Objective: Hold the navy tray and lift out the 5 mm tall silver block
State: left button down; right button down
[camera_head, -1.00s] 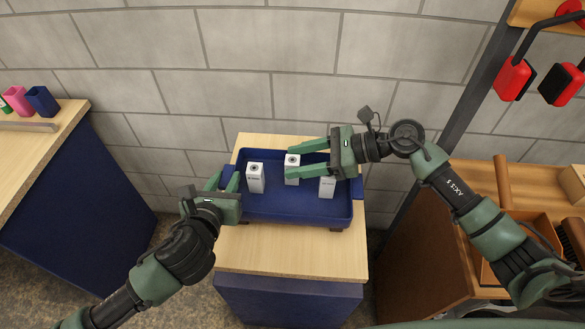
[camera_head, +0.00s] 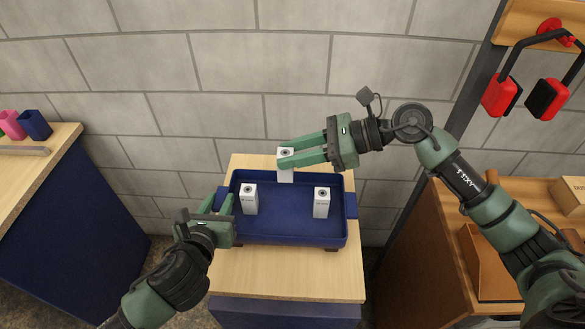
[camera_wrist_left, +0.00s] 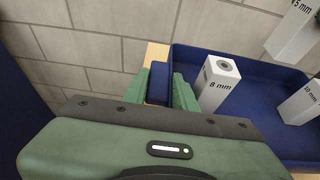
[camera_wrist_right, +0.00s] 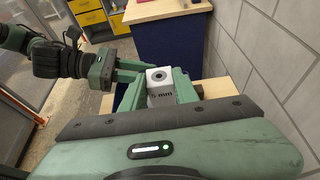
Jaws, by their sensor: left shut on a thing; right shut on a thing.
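The navy tray (camera_head: 290,232) sits on a small wood-topped stand. My left gripper (camera_head: 224,199) is shut on the tray's left handle, which shows between its fingers in the left wrist view (camera_wrist_left: 158,84). My right gripper (camera_head: 284,160) is shut on a silver block (camera_head: 286,175), held upright above the tray's back edge. In the left wrist view that block (camera_wrist_left: 297,35) reads "5 mm"; its label is partly covered in the right wrist view (camera_wrist_right: 161,90). Two blocks stand in the tray: the 8 mm block (camera_wrist_left: 218,84) at left and the 10 mm block (camera_head: 321,205) at right.
The stand's wood top (camera_head: 290,275) is bare in front of the tray. A grey block wall (camera_head: 290,60) stands close behind. A navy cabinet (camera_head: 70,215) with small bins is at left. A wooden shelf unit (camera_head: 430,260) is at right, with red and black headphones (camera_head: 502,94) above.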

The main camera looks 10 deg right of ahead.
pick_arm(q)
jog(key=c, duration=1.1)
grip_release()
jog(key=shift+r, duration=0.1)
jog(key=shift+o, duration=0.2)
jog(key=shift+s, duration=0.1)
jog(key=v, duration=1.2)
